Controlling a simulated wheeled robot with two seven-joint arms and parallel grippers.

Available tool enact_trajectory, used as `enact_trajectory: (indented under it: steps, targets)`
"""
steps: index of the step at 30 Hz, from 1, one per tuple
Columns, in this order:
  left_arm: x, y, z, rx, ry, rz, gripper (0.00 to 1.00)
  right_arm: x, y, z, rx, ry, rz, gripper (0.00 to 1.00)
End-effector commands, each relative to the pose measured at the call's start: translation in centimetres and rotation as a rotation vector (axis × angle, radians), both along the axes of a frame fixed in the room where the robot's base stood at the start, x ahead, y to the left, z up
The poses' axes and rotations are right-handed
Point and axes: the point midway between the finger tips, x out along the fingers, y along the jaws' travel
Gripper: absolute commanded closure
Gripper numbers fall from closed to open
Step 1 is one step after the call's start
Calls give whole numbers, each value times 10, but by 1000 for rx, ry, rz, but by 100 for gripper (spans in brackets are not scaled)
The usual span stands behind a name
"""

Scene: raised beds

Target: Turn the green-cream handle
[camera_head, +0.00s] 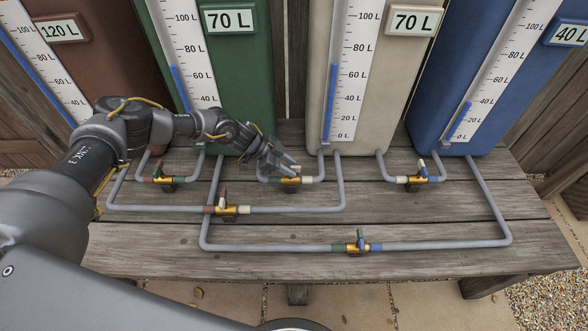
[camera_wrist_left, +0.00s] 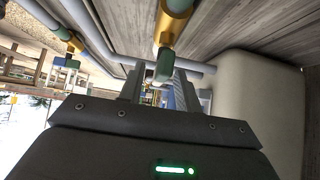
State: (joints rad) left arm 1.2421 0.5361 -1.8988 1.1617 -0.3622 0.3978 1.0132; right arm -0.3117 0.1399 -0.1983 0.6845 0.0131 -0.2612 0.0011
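The green-cream valve (camera_head: 290,181) is brass, with a green collar on its left and a cream one on its right. It sits on the grey pipe between the green tank (camera_head: 262,100) and the cream tank (camera_head: 385,70). My left gripper (camera_head: 287,166) is right above it and hides most of its handle in the head view. In the left wrist view the green handle end (camera_wrist_left: 165,66) points toward the gap between my open fingers (camera_wrist_left: 160,92), under the brass body (camera_wrist_left: 176,22). I cannot tell whether the fingers touch it. My right gripper is out of view.
Other brass valves stand nearby: red-green (camera_head: 164,180), red-cream (camera_head: 227,210), green-blue (camera_head: 358,247) and cream-blue (camera_head: 414,181). Grey pipes run low over the wooden bench (camera_head: 150,245). The brown tank (camera_head: 95,70) and blue tank (camera_head: 480,70) stand at the sides.

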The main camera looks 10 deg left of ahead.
Motion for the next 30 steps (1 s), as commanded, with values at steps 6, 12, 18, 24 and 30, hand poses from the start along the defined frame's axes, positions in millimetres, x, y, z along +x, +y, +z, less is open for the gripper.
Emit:
enact_trajectory:
  steps: [6,12,18,24,30]
  targets:
    - [4,-15,-16,0,-1,0,66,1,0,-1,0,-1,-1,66]
    - [5,-18,-19,0,-1,1,66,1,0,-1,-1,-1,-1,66]
    - [5,-18,-19,0,-1,1,73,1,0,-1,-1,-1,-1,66]
    - [5,-17,-18,0,-1,1,99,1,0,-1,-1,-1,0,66]
    - [5,-17,-18,-1,-1,-1,100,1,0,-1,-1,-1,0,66]
